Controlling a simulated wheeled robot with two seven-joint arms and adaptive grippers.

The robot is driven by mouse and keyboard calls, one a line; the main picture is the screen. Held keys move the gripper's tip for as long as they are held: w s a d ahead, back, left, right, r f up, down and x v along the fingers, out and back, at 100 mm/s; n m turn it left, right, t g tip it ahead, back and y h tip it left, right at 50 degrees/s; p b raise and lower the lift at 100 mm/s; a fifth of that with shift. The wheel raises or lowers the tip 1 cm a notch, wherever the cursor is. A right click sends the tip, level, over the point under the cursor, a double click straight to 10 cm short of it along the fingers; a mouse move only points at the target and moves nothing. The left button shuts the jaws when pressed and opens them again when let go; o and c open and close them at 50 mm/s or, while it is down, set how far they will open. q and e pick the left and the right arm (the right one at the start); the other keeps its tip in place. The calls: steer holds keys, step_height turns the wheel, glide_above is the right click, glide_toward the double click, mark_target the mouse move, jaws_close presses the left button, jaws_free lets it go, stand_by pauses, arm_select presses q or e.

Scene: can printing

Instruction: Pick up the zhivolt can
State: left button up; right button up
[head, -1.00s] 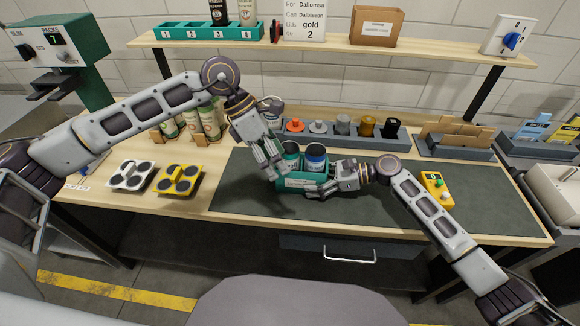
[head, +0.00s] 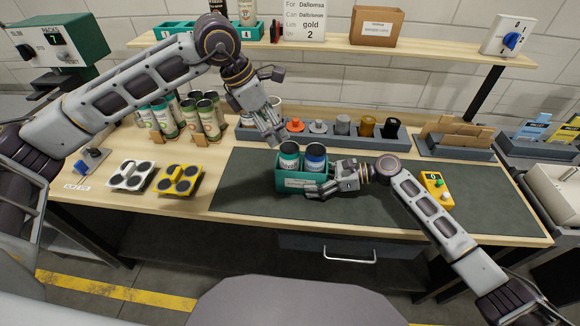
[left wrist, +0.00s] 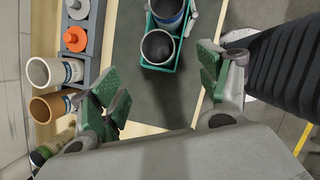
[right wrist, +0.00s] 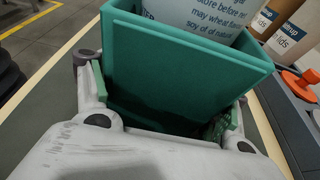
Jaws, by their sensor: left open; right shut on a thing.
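I cannot read the name zhivolt on any can. Two open cans, a green-white one (head: 289,158) and a blue-white one (head: 315,157), stand upright in a teal box (head: 290,183) on the mat. My right gripper (head: 326,187) is shut on the box's wall; the box fills the right wrist view (right wrist: 185,50). Several labelled cans (head: 163,120) stand in holders at the back left. My left gripper (head: 277,135) is open and empty, above and behind the teal box. In the left wrist view its spread fingers (left wrist: 160,90) have nothing between them; the box (left wrist: 163,66) is beyond them.
A grey rack (head: 400,140) with lids and small cylinders runs along the back. White (head: 131,175) and yellow (head: 179,180) trays lie left of the mat (head: 245,190). An order card (head: 304,20) stands on the shelf. The mat's left part is clear.

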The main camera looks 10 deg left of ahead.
mark_target(287, 148)
arm_select(q)
steer(key=shift+x, duration=3.25)
steer(key=shift+d+f, duration=0.1)
steer(key=shift+x, duration=2.45)
steer(key=shift+w+d, duration=0.1)
steer(key=shift+w, duration=0.05)
steer(key=c, duration=0.8)
